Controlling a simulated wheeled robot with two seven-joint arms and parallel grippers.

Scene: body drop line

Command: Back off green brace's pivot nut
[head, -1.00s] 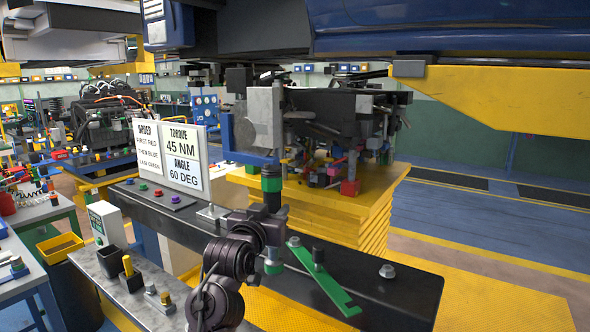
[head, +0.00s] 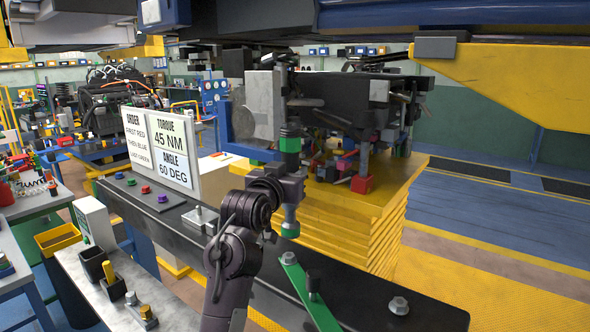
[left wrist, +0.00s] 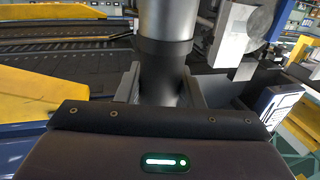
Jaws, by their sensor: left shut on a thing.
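The green brace (head: 301,278) is a flat bar lying across the black beam (head: 350,280), running down to the lower picture edge. A dark upright post (head: 313,285) stands on it; I cannot tell whether its top is the pivot nut. My left gripper (head: 289,185) is shut on an upright tool (head: 290,145) with green bands and a silver lower end. The tool's tip shows just above the brace's upper end, seemingly apart from it. In the left wrist view the tool is a grey cylinder with a dark collar (left wrist: 165,50) between the jaws. My right gripper is out of view.
A sign (head: 160,150) reads 45 NM, 60 DEG, last green. Small coloured knobs and a bolt on a plate (head: 199,215) sit on the beam's left part. A hex bolt (head: 399,305) stands right of the brace. A yellow stack (head: 385,225) carries machinery behind.

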